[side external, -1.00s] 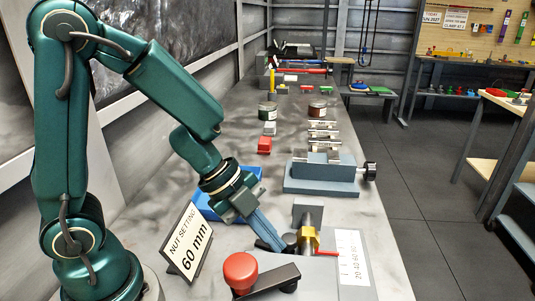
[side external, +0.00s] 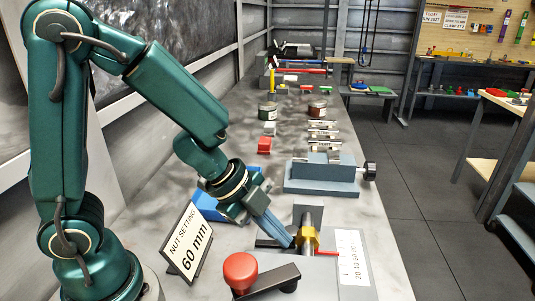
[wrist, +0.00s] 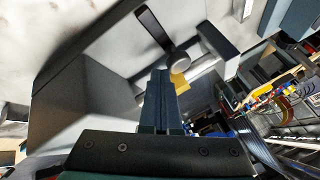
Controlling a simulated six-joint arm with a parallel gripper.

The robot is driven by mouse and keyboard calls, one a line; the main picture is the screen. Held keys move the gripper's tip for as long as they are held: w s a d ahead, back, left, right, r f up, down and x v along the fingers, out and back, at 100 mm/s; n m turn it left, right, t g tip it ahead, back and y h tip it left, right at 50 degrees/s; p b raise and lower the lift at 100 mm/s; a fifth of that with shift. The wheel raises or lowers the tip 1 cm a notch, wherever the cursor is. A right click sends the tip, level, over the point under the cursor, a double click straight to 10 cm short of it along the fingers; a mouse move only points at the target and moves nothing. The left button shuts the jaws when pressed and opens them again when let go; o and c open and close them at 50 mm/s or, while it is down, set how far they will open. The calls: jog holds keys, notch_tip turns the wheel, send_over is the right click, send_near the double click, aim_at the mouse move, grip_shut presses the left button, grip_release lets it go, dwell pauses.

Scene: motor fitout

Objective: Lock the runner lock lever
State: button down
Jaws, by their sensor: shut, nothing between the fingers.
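My gripper (side external: 290,241) is shut and empty, pointing down and right, with its tips close beside a brass nut (side external: 308,238) on the fixture. In the wrist view the shut fingers (wrist: 160,78) are in front of a dark lever (wrist: 152,28) with a round grey end (wrist: 177,60); the brass nut (wrist: 180,83) is partly behind them. In the side view a dark bar (side external: 265,243), seemingly this lever, shows left of the fingers, which hide part of it. I cannot tell whether the fingers touch it. A red knob (side external: 240,269) stands on another dark bar in front.
A red pointer (side external: 327,253) lies by a white scale plate (side external: 351,257). A sign reading 60 mm (side external: 187,240) stands left of the gripper. A blue-grey vise-like block (side external: 321,178) sits behind. Small jars and blocks stand farther back on the bench.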

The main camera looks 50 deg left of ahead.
jog(key=w+a+r+n+t+y, duration=0.35)
jog(key=r+t, duration=0.25)
jog(key=r, duration=0.4)
jog(key=s+d+f+n+g, duration=0.2)
jog(key=s+d+n+g, duration=0.25)
jog(key=s, duration=0.45)
jog(key=shift+m+y, duration=0.3)
jog(key=shift+y, duration=0.15)
jog(key=shift+d+x, duration=0.1)
jog(key=shift+x, duration=2.35)
jog(key=shift+d+x, duration=0.15)
jog(key=shift+x, duration=2.3)
